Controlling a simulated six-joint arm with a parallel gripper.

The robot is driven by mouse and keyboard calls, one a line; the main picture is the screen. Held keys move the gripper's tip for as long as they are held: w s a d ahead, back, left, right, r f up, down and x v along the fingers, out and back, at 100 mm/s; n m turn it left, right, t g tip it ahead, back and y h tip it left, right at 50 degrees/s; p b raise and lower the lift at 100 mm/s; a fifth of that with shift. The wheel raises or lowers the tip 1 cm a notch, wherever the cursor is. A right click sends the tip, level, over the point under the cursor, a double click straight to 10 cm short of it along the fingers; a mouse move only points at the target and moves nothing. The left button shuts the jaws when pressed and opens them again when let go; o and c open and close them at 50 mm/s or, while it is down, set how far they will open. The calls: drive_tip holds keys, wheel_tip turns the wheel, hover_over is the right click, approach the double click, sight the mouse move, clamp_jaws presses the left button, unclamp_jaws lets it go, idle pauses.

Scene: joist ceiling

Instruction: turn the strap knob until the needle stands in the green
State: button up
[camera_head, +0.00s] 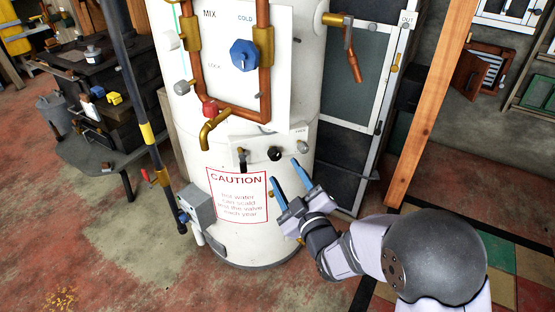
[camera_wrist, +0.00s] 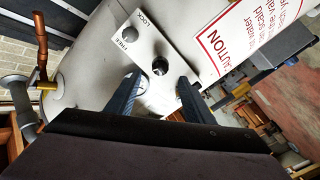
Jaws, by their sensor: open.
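A white panel (camera_head: 255,142) on the white tank carries a small black knob (camera_head: 274,153) in its middle. A grey knob (camera_head: 302,147) is at its right end and a dark lever (camera_head: 242,158) at its left. In the wrist view the black knob (camera_wrist: 160,66) lies just beyond and between my fingertips, apart from them. No label I can read names the strap knob. My gripper (camera_head: 284,171) is open and empty, below and in front of the panel. I cannot make out a needle or green band.
Above are a blue knob (camera_head: 244,55), copper pipes (camera_head: 264,90) and a brass spout (camera_head: 214,128). A caution sign (camera_head: 238,195) is below the panel. A grey box (camera_head: 197,203) is at the tank's lower left, and a copper-ended tap (camera_head: 353,60) projects at its upper right.

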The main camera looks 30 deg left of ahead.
sight(276, 157)
drive_tip(key=shift+x, duration=3.65)
drive_tip(key=c, duration=1.1)
